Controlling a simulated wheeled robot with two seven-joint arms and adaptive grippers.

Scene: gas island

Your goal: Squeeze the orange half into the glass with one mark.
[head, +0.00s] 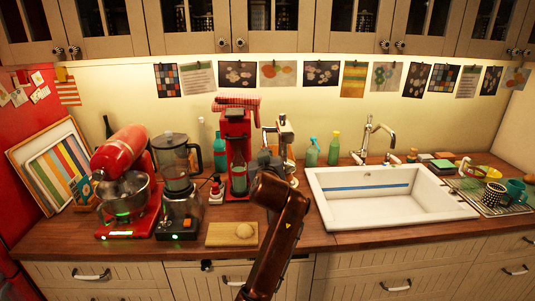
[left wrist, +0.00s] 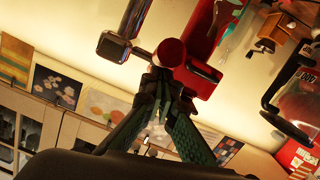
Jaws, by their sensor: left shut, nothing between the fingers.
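My left gripper (head: 268,160) is beside the red lever-style press (head: 237,128), to its right, mostly hidden behind my brown arm link. In the left wrist view its green-padded fingers (left wrist: 158,80) come together and are shut and empty. Their tips are close to a round red knob (left wrist: 171,52); I cannot tell whether they touch it. A glass (head: 238,180) stands on the press's base; I cannot make out any mark on it. A pale rounded thing (head: 245,230) lies on a small wooden board (head: 218,236); I cannot tell whether it is an orange half. My right gripper is not in view.
A red stand mixer (head: 122,155) and a blender (head: 175,160) stand left of the press. A metal machine (head: 286,135) stands close on its right. A white sink (head: 385,195) is further right.

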